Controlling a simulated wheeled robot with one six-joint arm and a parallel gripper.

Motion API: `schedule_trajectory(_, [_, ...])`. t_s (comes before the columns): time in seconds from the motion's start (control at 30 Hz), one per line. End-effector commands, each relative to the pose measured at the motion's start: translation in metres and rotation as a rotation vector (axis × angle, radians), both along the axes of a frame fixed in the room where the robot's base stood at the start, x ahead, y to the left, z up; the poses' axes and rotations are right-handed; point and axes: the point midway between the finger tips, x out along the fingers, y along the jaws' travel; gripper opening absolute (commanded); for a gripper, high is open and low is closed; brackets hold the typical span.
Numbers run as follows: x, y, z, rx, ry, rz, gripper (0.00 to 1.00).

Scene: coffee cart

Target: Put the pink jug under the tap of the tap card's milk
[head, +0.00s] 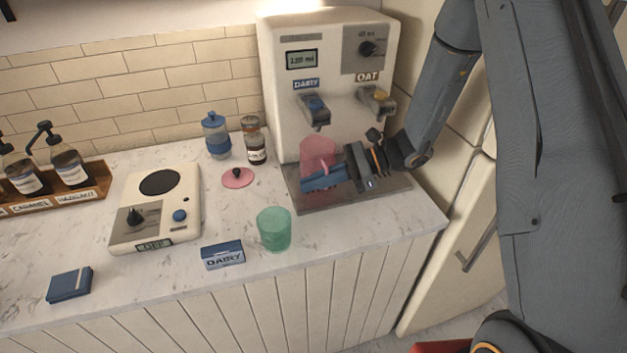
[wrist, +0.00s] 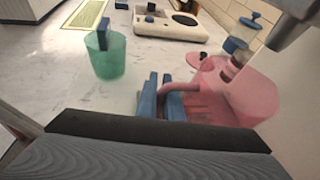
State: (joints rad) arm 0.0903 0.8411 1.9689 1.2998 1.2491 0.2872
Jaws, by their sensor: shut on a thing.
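The pink jug (head: 317,150) stands upright at the milk machine's (head: 290,95) drip tray (head: 345,197), below the blue-levered DAIRY tap (head: 314,108). The tap card (head: 224,256) reads DAIRY and stands near the counter's front edge. I cannot tell whether the jug touches the tray.
A green cup (head: 274,229) stands left of the drip tray. A pink lid (head: 237,178), a blue-lidded jar (head: 216,136) and a brown jar (head: 253,141) are behind it. A scale (head: 158,208), a syrup rack (head: 75,196) and a blue box (head: 69,285) are farther left.

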Motion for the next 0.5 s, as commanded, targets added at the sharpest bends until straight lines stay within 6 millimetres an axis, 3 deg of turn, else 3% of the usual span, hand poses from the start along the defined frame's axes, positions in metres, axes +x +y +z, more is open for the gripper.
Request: schedule_trajectory(0.5, [0.0004, 0.0000, -0.0032, 0.001, -0.001, 0.000, 0.00])
